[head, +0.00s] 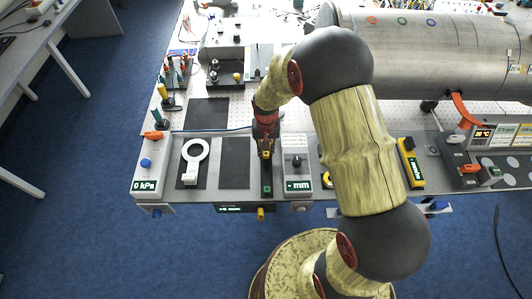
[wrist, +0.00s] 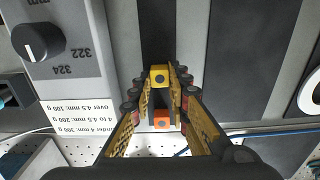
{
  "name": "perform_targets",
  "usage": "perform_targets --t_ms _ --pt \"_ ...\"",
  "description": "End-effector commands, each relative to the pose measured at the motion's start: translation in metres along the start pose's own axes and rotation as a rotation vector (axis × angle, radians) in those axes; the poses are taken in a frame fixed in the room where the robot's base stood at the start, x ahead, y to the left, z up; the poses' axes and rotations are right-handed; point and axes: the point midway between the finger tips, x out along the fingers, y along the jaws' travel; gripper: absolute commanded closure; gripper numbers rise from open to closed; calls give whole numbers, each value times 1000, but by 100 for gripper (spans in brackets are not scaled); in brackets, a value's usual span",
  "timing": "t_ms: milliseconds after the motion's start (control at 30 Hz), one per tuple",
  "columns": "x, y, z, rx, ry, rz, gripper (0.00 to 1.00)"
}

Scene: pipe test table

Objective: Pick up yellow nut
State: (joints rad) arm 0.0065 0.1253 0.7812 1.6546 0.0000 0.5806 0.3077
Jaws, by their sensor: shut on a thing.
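The yellow nut (wrist: 160,76) is a small block with a dark round hole, seen between my fingertips in the wrist view. My gripper (wrist: 161,82) points down at it and is shut on it, one finger on each side. In the head view my gripper (head: 265,150) is over the upper part of a narrow dark strip (head: 267,178) at the table's front. An orange nut (wrist: 162,119) shows just below the yellow one in the wrist view, also between the finger lines. I cannot tell how high the yellow nut is above the strip.
A grey knob box (head: 297,170) stands close right of my gripper. A dark mat (head: 235,155) and a white ring (head: 195,150) lie to its left. A large metal pipe (head: 430,55) lies behind at the right. A blue cable (wrist: 240,134) runs beside my fingers.

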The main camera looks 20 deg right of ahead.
Motion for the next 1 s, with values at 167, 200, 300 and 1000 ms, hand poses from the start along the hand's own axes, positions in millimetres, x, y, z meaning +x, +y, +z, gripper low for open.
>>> perform_targets --t_ms 167,200,300,1000 --pt "-7 0 -1 0 2 -1 100" --pt "-11 0 -1 0 3 -1 100" --pt "-23 0 -2 0 4 -1 100" --pt "-121 26 115 -1 1 0 100"
